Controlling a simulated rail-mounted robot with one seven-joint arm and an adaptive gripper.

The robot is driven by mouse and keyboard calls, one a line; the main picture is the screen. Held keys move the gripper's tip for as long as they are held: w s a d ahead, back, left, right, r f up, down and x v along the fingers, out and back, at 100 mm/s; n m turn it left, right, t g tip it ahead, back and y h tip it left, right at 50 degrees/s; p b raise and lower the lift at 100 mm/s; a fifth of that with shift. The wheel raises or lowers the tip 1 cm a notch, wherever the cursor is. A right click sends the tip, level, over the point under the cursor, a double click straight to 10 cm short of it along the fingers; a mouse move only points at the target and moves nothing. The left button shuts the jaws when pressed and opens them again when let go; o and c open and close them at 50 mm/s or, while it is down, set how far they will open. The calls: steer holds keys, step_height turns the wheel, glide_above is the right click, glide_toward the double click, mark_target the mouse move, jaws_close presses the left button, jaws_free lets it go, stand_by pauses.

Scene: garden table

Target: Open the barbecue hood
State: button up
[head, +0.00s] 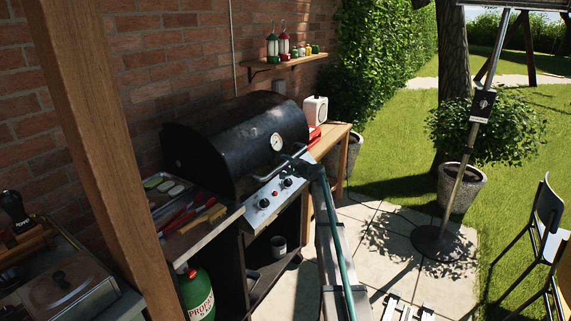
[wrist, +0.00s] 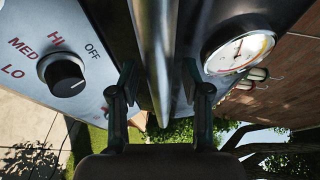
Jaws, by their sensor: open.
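The barbecue's black hood (head: 235,135) is down over the grill box, with a round dial on its front. A pale metal handle (head: 268,172) runs along its lower front edge. My gripper (head: 298,156) is at the right end of the handle, small and partly merged with it in the head view. In the wrist view, the fingers of my gripper (wrist: 160,88) are apart. A shiny metal bar (wrist: 160,50), which looks like the handle, runs between them. I cannot tell whether either finger touches it. The dial (wrist: 238,52) is right of the fingers.
A control panel with knobs (wrist: 62,75) is close on the left in the wrist view. A side shelf with tongs (head: 178,216) and food adjoins the grill's left. A wooden post (head: 100,140) stands nearer. A wooden table (head: 335,136) is right of the grill; paving lies in front.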

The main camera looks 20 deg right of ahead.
jaws_close()
stand_by(0.3)
